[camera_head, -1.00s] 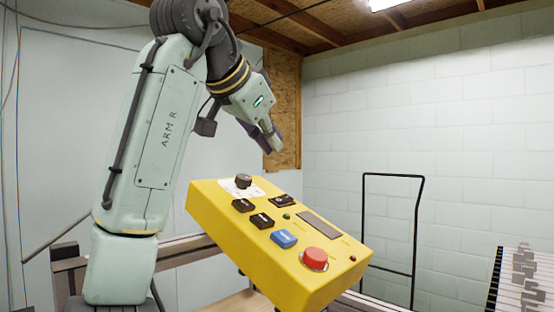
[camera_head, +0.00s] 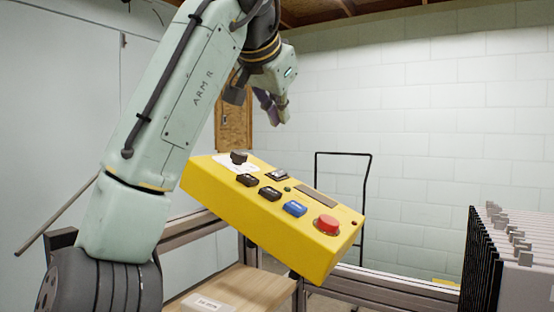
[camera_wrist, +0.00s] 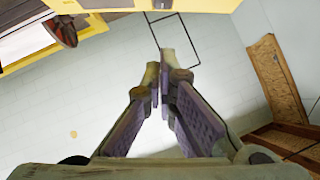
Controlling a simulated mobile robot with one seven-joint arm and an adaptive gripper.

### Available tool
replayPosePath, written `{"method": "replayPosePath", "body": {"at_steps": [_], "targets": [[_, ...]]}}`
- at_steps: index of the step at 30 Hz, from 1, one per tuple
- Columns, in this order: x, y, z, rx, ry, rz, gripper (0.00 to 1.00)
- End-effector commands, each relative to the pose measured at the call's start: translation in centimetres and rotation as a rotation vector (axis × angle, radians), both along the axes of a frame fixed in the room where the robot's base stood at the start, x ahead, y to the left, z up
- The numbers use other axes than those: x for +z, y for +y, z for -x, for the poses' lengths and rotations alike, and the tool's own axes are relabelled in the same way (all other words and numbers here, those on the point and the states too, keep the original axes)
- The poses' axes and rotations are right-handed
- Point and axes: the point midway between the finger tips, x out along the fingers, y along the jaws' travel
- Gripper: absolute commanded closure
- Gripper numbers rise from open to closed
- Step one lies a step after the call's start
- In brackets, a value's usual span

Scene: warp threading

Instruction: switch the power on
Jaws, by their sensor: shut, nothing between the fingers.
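The yellow control box (camera_head: 225,203) stands tilted in the middle of the head view. Markings are too small to read, so I cannot tell which is the power control. My gripper (camera_head: 276,115) is shut and empty, in the air above the box's far side, touching nothing. In the wrist view, my fingers (camera_wrist: 165,62) point toward the wall; a yellow edge (camera_wrist: 120,5) shows at the top.
A rail frame (camera_head: 395,282) runs behind and below the box. A wooden board (camera_head: 250,290) lies beneath it. A thin black metal frame (camera_head: 343,155) stands by the block wall. A rack of grey and black plates (camera_head: 520,250) is at the right. Air above the box is free.

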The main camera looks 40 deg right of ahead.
Motion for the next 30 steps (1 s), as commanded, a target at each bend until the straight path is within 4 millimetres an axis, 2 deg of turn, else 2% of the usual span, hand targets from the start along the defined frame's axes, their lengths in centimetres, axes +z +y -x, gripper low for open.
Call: {"method": "replayPosePath", "body": {"at_steps": [16,20,30], "targets": [[-0.4,-0.7,-0.4,0.002,0.001,-0.001,1.00],[-1.5,-1.9,-1.5,0.002,0.002,-0.002,1.00],[-5.4,-6.6,-5.1,0.003,0.001,-0.003,1.00]]}}
